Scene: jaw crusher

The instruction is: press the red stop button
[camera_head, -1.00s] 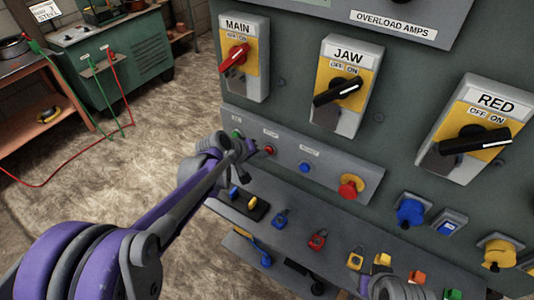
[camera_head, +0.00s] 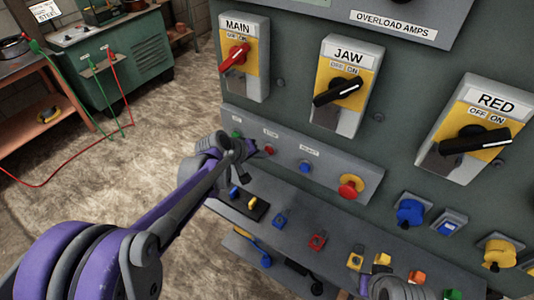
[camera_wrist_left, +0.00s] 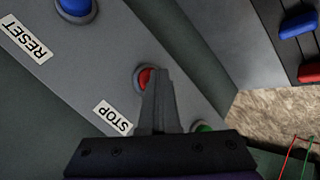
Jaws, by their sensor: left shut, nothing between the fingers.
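The red stop button (camera_head: 269,150) sits on the sloped grey panel strip, right of the green button (camera_head: 237,134). In the left wrist view the stop button (camera_wrist_left: 145,78) is round in a grey ring, with the STOP label (camera_wrist_left: 113,118) beside it. My left gripper (camera_head: 251,149) is shut and empty. In the wrist view its closed fingers (camera_wrist_left: 161,74) reach to the stop button and cover its right part. I cannot tell whether the tips touch it. A grey and purple part of my right arm shows at the bottom edge; its fingers cannot be made out.
A blue reset button (camera_head: 305,167) and a red-yellow mushroom button (camera_head: 350,187) lie further right on the strip. Rotary switches stand above, including MAIN (camera_head: 240,58). Padlocks and tags, such as a red padlock (camera_head: 317,242), lie on the ledge below.

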